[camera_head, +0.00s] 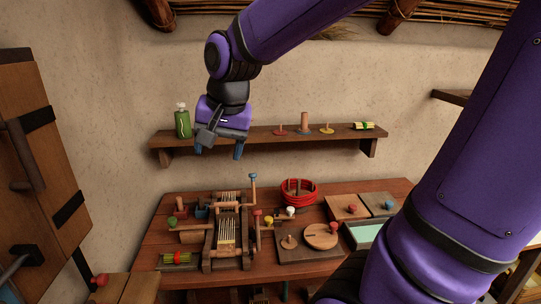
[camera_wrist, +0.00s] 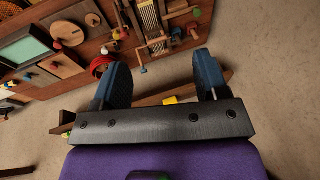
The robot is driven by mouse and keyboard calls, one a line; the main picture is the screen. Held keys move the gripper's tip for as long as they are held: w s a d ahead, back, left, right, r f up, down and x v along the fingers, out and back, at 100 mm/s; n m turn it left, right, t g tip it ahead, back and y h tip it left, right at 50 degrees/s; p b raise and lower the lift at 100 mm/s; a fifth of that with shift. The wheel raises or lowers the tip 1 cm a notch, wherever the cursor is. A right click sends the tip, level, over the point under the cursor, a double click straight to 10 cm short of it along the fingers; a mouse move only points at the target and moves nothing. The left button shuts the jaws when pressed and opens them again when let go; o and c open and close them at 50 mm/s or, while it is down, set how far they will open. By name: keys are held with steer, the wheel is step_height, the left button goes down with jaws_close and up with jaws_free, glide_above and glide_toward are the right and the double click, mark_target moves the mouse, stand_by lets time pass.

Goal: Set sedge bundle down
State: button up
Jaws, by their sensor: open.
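A green-and-yellow bundle (camera_head: 180,258) lies flat at the front left of the wooden table. A similar bundle (camera_head: 363,125) lies at the right end of the wall shelf; I cannot tell which is the sedge bundle the task names. My gripper (camera_head: 218,152) hangs in front of the shelf's left part, above the table, with its blue fingers apart and nothing between them. It touches neither bundle. In the wrist view, the gripper (camera_wrist: 160,78) is also spread and empty, with shelf and table beyond it.
The wall shelf (camera_head: 285,137) carries a green bottle (camera_head: 183,122) and several pegged discs. The table (camera_head: 155,237) holds a wooden loom-like frame (camera_head: 229,232), a red ring coil (camera_head: 292,192), a round board (camera_head: 320,236) and lidded boxes (camera_head: 348,207). A wooden door (camera_head: 45,150) stands left.

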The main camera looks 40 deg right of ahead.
steer(key=s+d+r+n+t, duration=0.1)
steer(key=s+r+n, duration=0.1)
steer(key=s+n, duration=0.5)
steer(key=shift+s+d+n+h, duration=0.2)
steer(key=shift+s+n+h, duration=0.1)
steer(key=shift+s, duration=2.95)
